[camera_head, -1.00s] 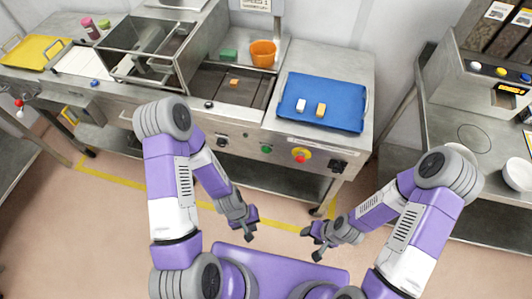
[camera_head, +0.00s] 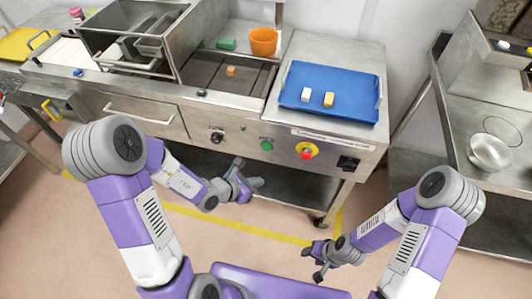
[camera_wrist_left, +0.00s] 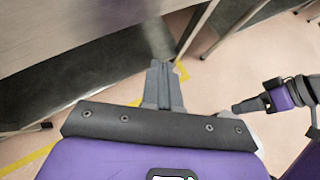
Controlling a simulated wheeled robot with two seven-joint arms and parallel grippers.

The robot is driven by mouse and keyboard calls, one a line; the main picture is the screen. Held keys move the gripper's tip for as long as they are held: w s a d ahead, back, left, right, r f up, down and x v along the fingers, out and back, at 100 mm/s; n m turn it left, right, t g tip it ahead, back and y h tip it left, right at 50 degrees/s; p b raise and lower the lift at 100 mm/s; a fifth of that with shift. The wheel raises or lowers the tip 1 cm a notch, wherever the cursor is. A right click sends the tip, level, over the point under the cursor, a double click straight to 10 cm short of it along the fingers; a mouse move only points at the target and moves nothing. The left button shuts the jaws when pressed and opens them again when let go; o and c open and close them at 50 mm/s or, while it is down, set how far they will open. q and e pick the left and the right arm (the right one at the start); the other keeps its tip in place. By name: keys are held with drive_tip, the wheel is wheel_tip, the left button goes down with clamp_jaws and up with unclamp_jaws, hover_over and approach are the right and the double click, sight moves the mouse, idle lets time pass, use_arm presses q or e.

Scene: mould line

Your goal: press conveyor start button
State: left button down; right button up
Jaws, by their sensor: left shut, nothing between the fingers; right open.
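The green button (camera_head: 267,145) sits on the front panel of the steel conveyor unit, left of a red stop button (camera_head: 307,150) on a yellow plate. My left gripper (camera_head: 255,183) is shut and empty, below and a little left of the green button, apart from the panel. In the left wrist view its fingers (camera_wrist_left: 163,70) are closed together and point at the dark space under the unit; no button shows there. My right gripper (camera_head: 314,263) is open and empty, low over the floor to the right.
A black knob (camera_head: 217,136) is left of the green button and a black switch (camera_head: 348,163) right of the red one. A blue tray (camera_head: 352,83) with two small blocks lies on top, near an orange bowl (camera_head: 263,41). Floor in front is clear.

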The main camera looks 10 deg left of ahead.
sight(266, 147)
use_arm(q)
drive_tip(key=shift+w+a+r+n+t+y, duration=0.2)
drive_tip(key=shift+w+a+n+t+y, duration=0.15)
drive_tip(key=shift+w+a+n, duration=0.25)
drive_tip(key=w+p, duration=0.1)
drive_tip(key=w, duration=0.7)
drive_tip(key=shift+w+d+p, duration=0.15)
drive_tip(key=shift+w+p, duration=0.15)
drive_tip(key=shift+w, duration=0.05)
drive_tip(key=shift+w, duration=0.15)
idle(1.6)
drive_tip(key=shift+w, duration=0.3)
